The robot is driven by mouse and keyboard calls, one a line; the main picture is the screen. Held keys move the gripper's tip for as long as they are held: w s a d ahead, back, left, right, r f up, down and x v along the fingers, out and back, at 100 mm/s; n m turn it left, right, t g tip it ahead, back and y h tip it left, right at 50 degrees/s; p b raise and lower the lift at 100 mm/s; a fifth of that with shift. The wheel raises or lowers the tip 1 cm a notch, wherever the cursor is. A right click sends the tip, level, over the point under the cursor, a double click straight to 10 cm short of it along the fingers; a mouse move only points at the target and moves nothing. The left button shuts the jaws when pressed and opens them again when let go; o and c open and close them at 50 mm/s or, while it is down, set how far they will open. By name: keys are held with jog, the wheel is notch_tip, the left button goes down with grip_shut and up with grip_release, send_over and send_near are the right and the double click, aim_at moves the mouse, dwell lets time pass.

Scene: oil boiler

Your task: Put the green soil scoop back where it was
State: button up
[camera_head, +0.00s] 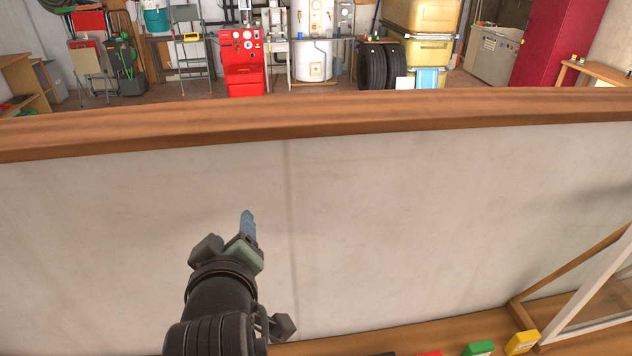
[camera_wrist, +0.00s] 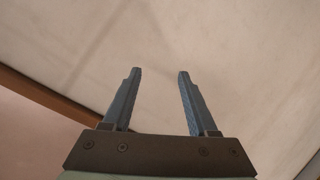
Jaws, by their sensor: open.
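My gripper (camera_head: 248,222) is in front of a pale panel in the head view, its fingers pointing up and away. In the wrist view my gripper (camera_wrist: 156,73) has its two blue-grey fingers apart with nothing between them. I cannot make out a green soil scoop for certain in either view. A small green item lies on the wooden shelf (camera_head: 24,73) at the far left, too small to identify.
A pale panel (camera_head: 400,210) with a wooden top rail (camera_head: 330,118) spans the head view. Below it, a wooden ledge holds a green block (camera_head: 478,348) and a yellow block (camera_head: 522,342). A white-and-wood frame (camera_head: 585,290) stands at right. A red boiler unit (camera_head: 242,62) stands beyond.

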jog(key=d+r+m+t, duration=0.2)
jog(key=d+r+t, duration=0.15)
jog(key=r, duration=0.55)
jog(key=d+r+m+t, duration=0.2)
jog(key=d+r+t, duration=0.15)
jog(key=r, duration=0.55)
jog(key=s+d+r+m+t+h, duration=0.2)
jog(key=s+d+r+m+t, duration=0.1)
jog(key=r, duration=0.6)
jog(key=s+d+r+m+t+h, duration=0.2)
jog(key=s+d+r+m+t, duration=0.1)
jog(key=s+d+r, duration=0.3)
notch_tip(320, 180, up, 4)
jog(key=shift+s+r+m+t, duration=0.25)
jog(key=shift+s+t, duration=0.35)
jog(key=shift+s, duration=0.55)
jog(key=shift+a, duration=0.1)
